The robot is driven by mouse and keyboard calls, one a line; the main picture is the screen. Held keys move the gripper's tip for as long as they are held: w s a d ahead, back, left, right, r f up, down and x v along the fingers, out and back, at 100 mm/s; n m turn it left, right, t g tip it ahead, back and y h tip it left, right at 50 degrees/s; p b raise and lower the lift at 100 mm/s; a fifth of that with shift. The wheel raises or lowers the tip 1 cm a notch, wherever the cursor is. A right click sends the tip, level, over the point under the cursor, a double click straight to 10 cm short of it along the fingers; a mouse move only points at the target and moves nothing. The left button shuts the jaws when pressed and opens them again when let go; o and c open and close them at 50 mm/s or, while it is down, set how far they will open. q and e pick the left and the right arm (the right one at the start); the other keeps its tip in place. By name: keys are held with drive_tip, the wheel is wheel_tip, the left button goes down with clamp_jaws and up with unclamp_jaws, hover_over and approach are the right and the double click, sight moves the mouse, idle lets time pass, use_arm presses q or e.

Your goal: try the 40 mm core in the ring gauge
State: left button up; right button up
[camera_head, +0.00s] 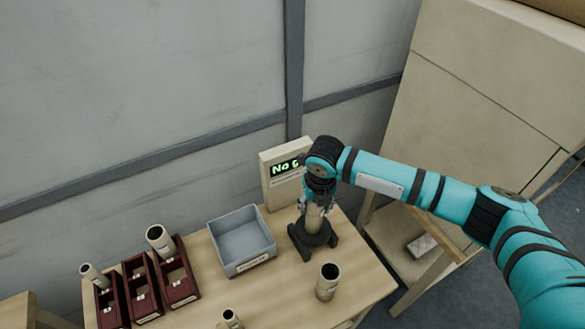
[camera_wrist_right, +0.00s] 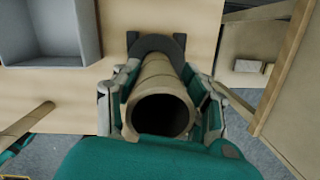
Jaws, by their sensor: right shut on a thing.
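My right gripper (camera_head: 316,202) is shut on a tan cardboard core (camera_head: 314,218), held roughly upright at the back right of the table. The wrist view shows the core (camera_wrist_right: 160,98) between both fingers, its open end toward the camera. The dark ring gauge (camera_head: 302,240) stands on the table directly below. Its ring (camera_wrist_right: 158,42) shows behind the core's far end. I cannot tell whether that end is inside the ring or just above it. No size mark is readable on the core. My left gripper is out of view.
A display box (camera_head: 283,180) behind the gauge shows green text starting "No", partly hidden by my arm. A grey bin (camera_head: 243,262) stands left of the gauge. Dark red holders (camera_head: 177,290) with cores stand further left. Another core (camera_head: 328,283) stands front right of the bin.

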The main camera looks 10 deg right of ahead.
drive_tip(key=o, duration=0.8)
drive_tip(key=shift+s+f, duration=0.25)
drive_tip(key=shift+f, duration=0.1)
drive_tip(key=o, duration=0.4)
drive_tip(key=shift+w+r, duration=0.1)
drive_tip(key=shift+w, duration=0.15)
drive_tip(key=shift+o, duration=0.2)
drive_tip(key=shift+r, duration=0.1)
